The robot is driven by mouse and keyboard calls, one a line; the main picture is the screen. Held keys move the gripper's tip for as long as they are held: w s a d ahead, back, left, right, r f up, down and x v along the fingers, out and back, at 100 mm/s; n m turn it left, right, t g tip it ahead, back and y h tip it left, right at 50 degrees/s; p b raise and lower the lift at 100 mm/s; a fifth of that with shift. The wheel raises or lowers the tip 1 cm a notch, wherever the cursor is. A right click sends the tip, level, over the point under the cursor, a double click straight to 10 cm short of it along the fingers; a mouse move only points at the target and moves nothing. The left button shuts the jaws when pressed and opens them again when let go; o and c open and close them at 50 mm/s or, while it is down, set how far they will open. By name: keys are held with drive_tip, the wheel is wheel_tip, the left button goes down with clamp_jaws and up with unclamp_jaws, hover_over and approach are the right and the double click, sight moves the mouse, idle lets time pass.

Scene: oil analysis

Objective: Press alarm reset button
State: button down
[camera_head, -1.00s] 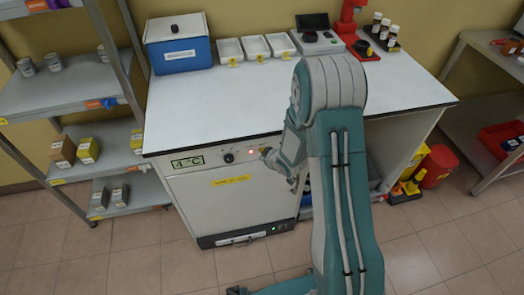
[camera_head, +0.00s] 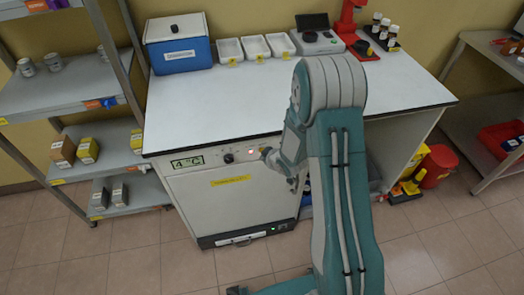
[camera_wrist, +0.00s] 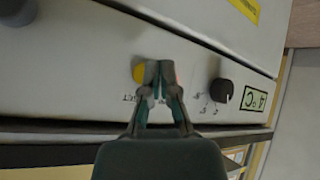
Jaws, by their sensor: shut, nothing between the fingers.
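A round yellow button (camera_wrist: 139,73) sits on the light fridge front panel in the wrist view, with small, hardly legible lettering beside it. My gripper (camera_wrist: 158,70) is shut and empty. Its fingertips are right beside the button and overlap its edge in the picture; I cannot tell whether they touch it. A red light glows just behind the fingertips on the other side. In the head view my gripper (camera_head: 266,154) is at the panel, right of the lit red lamp (camera_head: 250,152). The button is not clear there.
A black knob (camera_head: 229,158) and a 4 °C display (camera_head: 187,162) are left of the lamp. The white worktop (camera_head: 240,105) overhangs the panel. A blue box (camera_head: 178,55), white trays and a red stand (camera_head: 348,20) are at the back. Shelves stand on both sides.

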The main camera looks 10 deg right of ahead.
drive_tip(key=shift+w, duration=0.15)
drive_tip(key=shift+w, duration=0.25)
drive_tip(key=shift+w+r, duration=0.1)
drive_tip(key=shift+w, duration=0.3)
idle(0.9)
drive_tip(key=shift+s, duration=0.85)
drive_tip(key=shift+s, duration=2.5)
drive_tip(key=shift+r, duration=0.1)
